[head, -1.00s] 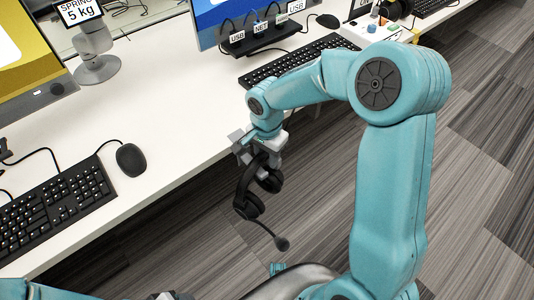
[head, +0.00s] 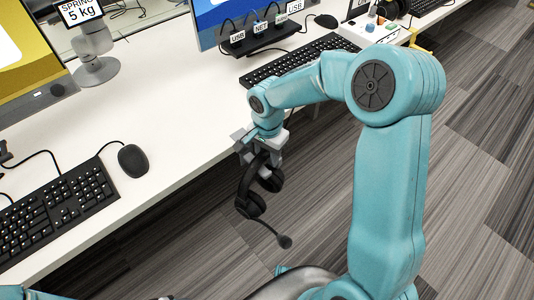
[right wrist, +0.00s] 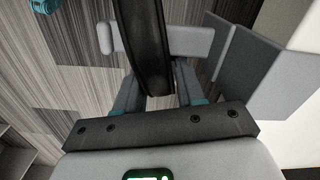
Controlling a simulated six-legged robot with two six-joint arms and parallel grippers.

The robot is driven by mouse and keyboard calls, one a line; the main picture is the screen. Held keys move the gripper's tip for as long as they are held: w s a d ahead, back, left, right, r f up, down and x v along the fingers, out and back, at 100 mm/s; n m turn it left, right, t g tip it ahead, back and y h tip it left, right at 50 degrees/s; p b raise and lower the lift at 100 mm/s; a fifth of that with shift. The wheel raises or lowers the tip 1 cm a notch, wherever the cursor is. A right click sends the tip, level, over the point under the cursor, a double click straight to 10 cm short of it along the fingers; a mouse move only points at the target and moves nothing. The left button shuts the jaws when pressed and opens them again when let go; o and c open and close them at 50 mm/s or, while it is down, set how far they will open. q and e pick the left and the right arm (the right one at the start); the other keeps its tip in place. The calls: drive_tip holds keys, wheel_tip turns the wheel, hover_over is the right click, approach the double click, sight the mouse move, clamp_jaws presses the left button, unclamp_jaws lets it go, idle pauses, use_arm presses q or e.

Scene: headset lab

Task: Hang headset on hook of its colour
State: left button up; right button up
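A black headset (head: 247,200) with a boom microphone hangs from my right gripper (head: 262,150), off the front edge of the desk and above the floor. In the right wrist view the black headband (right wrist: 146,45) runs between the fingers of my right gripper (right wrist: 148,85), which appear closed on it. At the lower left of the head view only a small part of my left arm (head: 30,293) shows; its fingers cannot be made out. No hook can be made out in these frames.
The white desk (head: 165,75) carries a near keyboard (head: 60,215), a mouse (head: 132,160), a far keyboard (head: 290,62), monitors, a small sign on a stand (head: 92,40) and a labelled cable hub (head: 265,38). The desk middle is bare. Open striped floor (head: 480,190) lies right.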

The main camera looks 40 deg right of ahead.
drive_tip(key=o, duration=0.5)
wheel_tip(320, 180, up, 16)
drive_tip(key=p, duration=0.3)
drive_tip(key=shift+r, duration=0.2)
